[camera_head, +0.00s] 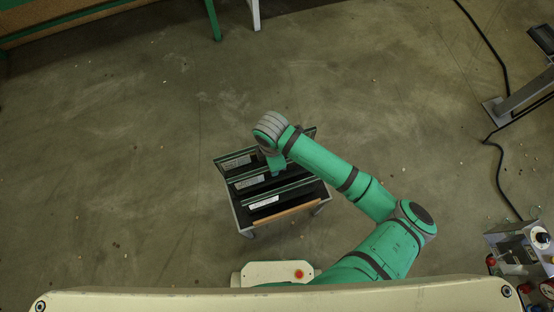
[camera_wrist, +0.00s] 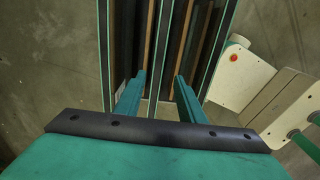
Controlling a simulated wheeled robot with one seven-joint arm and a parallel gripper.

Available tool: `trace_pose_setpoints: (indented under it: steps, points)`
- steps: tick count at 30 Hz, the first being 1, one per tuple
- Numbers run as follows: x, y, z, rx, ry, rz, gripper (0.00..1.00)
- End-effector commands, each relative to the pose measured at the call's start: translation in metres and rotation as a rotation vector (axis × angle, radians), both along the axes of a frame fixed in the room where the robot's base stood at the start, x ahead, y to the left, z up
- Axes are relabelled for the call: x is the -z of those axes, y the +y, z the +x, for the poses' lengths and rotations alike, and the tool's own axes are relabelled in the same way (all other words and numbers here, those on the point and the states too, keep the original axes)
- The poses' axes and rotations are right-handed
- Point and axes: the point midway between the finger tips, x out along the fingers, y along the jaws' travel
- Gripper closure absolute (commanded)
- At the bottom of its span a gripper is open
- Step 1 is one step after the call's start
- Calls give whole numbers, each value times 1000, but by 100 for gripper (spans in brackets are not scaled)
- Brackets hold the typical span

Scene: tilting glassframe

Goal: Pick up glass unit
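Several glass units stand on edge in a dark rack on a small cart (camera_head: 287,216). Their thin green edges and white labels show on the back unit (camera_head: 236,161), the middle unit (camera_head: 249,182) and the front unit (camera_head: 264,202). My gripper (camera_head: 277,166) is over the cart, and the arm hides part of the rack. In the wrist view my gripper (camera_wrist: 159,74) has its two green fingers apart. The green edge of one glass unit (camera_wrist: 160,45) runs between them. I cannot tell whether the fingers reach down past that edge or touch it.
A bench (camera_head: 70,22) is at the top left. Equipment (camera_head: 525,245) stands at the lower right, and a black cable (camera_head: 497,170) lies on the floor at right. My cream base (camera_head: 275,271) is close to the cart's near side. The floor left of the cart is clear.

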Motion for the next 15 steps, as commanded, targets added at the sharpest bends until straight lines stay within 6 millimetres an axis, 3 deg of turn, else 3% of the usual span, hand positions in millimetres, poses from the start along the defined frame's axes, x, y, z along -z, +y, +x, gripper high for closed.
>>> trace_pose_setpoints:
  steps: [15]
  points:
    - [54,1,2,-5,0,-9,64]
